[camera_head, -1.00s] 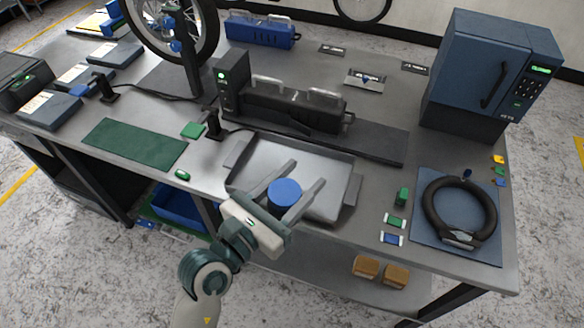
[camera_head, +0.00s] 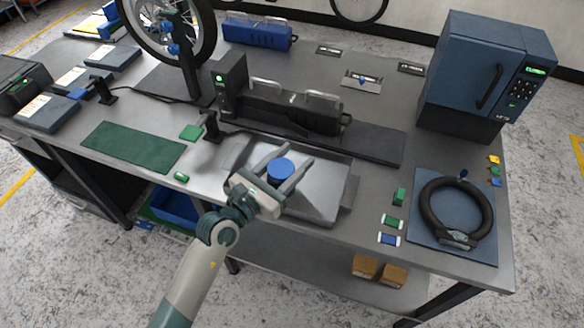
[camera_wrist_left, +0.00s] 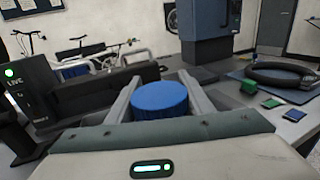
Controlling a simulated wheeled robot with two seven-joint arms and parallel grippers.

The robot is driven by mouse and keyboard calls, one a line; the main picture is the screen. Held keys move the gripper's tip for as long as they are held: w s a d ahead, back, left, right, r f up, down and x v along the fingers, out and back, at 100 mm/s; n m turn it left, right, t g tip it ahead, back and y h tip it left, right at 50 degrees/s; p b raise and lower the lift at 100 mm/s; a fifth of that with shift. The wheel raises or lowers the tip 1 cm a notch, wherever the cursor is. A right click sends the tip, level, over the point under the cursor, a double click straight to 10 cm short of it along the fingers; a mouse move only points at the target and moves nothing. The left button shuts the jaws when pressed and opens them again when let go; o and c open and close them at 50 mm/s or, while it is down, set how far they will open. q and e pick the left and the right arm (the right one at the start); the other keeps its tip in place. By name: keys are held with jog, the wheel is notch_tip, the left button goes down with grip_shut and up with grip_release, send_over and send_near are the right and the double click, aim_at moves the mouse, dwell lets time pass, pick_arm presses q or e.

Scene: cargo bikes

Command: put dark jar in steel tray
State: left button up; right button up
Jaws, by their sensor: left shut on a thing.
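The jar (camera_head: 280,170) shows its round blue top between the fingers of my left gripper (camera_head: 288,160). The gripper is shut on it. In the left wrist view the same blue top (camera_wrist_left: 160,97) sits between the two grey fingers (camera_wrist_left: 158,82); the lower body is hidden. The steel tray (camera_head: 325,205) is a shallow grey tray with sloped ends near the bench's front edge. The jar is over the tray's interior in the head view; I cannot tell whether it touches the floor. My right gripper is not in view.
A black device with clear handles (camera_head: 290,108) stands behind the tray. A green mat (camera_head: 135,146) lies to the left. Small green and blue blocks (camera_head: 392,222) and a blue mat with a black ring (camera_head: 452,210) are to the right. A blue cabinet (camera_head: 485,75) stands at back right.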

pick_arm(q)
jog(key=shift+w+f, duration=0.1)
jog(key=shift+w, duration=0.1)
notch_tip(320, 180, down, 3)
jog(key=shift+f, duration=0.5)
